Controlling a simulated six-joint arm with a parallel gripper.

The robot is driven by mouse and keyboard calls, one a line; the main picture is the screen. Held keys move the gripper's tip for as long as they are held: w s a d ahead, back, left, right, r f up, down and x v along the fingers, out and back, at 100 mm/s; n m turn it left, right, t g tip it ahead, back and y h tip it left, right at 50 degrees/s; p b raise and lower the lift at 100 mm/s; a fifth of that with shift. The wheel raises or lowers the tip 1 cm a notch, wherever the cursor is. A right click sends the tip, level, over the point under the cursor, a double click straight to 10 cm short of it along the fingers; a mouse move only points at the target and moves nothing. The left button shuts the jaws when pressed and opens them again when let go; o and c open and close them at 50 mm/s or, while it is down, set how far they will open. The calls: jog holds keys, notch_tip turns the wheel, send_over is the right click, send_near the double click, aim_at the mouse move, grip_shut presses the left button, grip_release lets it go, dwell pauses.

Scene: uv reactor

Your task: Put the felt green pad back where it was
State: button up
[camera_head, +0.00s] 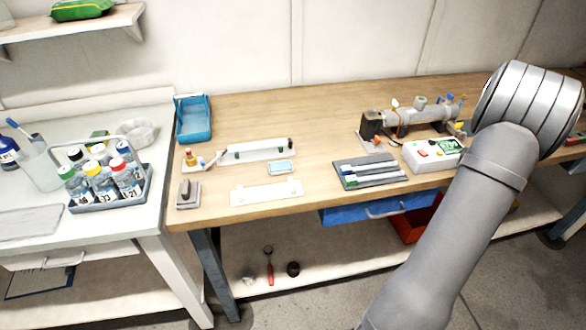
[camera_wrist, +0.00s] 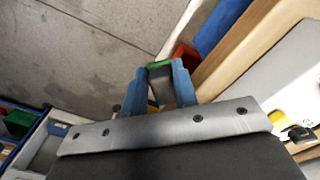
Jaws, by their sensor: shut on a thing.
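My gripper (camera_wrist: 160,80) shows in the wrist view, its two blue fingers shut on a small block with a green edge, the green pad (camera_wrist: 159,65). The pad is held out over the grey floor, beside the edge of the wooden bench. Its lower part is grey or dark, and I cannot make out its full shape. In the head view, neither my gripper's fingers nor the held pad can be seen; my arm reaches to the right side. A dark grey slotted tray (camera_head: 362,161) lies on the bench with pale, green and blue strips on it.
A white control box (camera_head: 420,152) and a metal tube device (camera_head: 420,116) stand right of the tray. A blue bin (camera_head: 195,134), a white plate (camera_head: 238,196) and a light blue block (camera_head: 281,167) are on the bench. A bottle rack (camera_head: 88,206) stands on the left table.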

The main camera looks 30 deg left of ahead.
jog(key=w+r, duration=0.5)
jog(key=r, duration=0.3)
jog(key=shift+n, duration=0.9)
jog(key=a, duration=0.3)
jog(key=s+a, duration=0.1)
jog(key=a, duration=0.2)
jog(key=a+r, duration=0.1)
jog(key=a, duration=0.2)
jog(key=shift+s+a, duration=0.4)
jog(key=s+a+n, duration=0.2)
jog(key=s+a, duration=0.2)
jog(key=a, duration=0.7)
jog(key=n, duration=0.5)
send_over(251, 175)
jog(key=f, duration=0.3)
jog(key=shift+w+d+f, duration=0.15)
jog(key=shift+w+d, duration=0.05)
jog(key=shift+d, duration=0.2)
jog(key=shift+s+a+f, duration=0.2)
jog(key=shift+a+f, duration=0.15)
jog(key=shift+a, duration=0.05)
jog(key=shift+f, duration=1.95)
